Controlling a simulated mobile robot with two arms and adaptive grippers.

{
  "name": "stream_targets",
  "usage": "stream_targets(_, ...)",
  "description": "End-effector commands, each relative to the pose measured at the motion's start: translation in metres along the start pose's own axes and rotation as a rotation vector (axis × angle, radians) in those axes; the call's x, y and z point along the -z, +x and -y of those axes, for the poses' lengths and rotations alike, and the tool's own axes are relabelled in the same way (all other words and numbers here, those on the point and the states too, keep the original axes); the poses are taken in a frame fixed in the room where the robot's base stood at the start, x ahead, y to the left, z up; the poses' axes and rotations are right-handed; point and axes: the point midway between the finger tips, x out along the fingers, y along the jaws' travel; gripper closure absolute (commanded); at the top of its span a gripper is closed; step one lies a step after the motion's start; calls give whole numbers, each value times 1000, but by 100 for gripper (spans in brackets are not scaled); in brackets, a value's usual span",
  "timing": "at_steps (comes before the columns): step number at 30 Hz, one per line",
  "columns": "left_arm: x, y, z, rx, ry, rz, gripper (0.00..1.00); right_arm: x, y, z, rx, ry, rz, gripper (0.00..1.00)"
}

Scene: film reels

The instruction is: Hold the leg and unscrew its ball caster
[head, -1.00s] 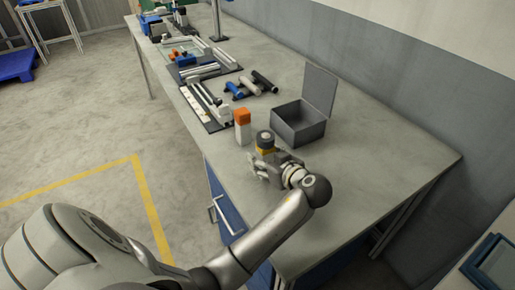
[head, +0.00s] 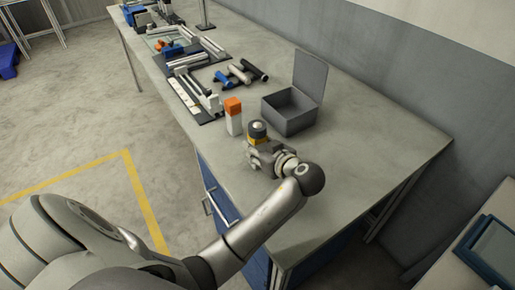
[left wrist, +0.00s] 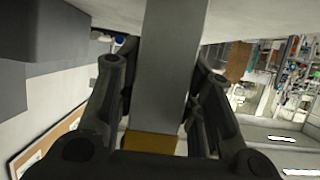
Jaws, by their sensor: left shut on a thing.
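The leg is a grey bar (left wrist: 174,60) that runs between my left gripper's fingers in the left wrist view, with a yellow band (left wrist: 150,142) near its end. In the head view its top end stands upright above the gripper, with a dark collar and a pale rounded ball caster (head: 257,125) over the yellow band. My left gripper (head: 260,150) is shut on the leg from the near side, near the bench's front edge. The leg's lower part is hidden behind the gripper in the head view. My right gripper is out of view.
A white block with an orange top (head: 233,117) stands just left of the leg. An open grey metal box (head: 289,119) is behind it. Black trays with parts (head: 196,101) and several short cylinders (head: 240,74) lie farther back. The bench is clear to the right.

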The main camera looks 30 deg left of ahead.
Motion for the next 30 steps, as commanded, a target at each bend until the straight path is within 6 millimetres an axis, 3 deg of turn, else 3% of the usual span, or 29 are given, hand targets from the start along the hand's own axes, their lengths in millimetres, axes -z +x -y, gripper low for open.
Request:
stream_targets(5, 2, 0, 0, 0, -1, -2, 97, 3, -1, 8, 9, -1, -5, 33)
stream_targets(14, 19, -8, 0, -1, -4, 0, 97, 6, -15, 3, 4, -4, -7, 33)
stream_targets(20, 43, -24, 7, 0, -3, 0, 97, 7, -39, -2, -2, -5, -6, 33)
stream_targets(30, 80, -73, 47, -1, 0, 3, 97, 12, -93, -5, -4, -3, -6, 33)
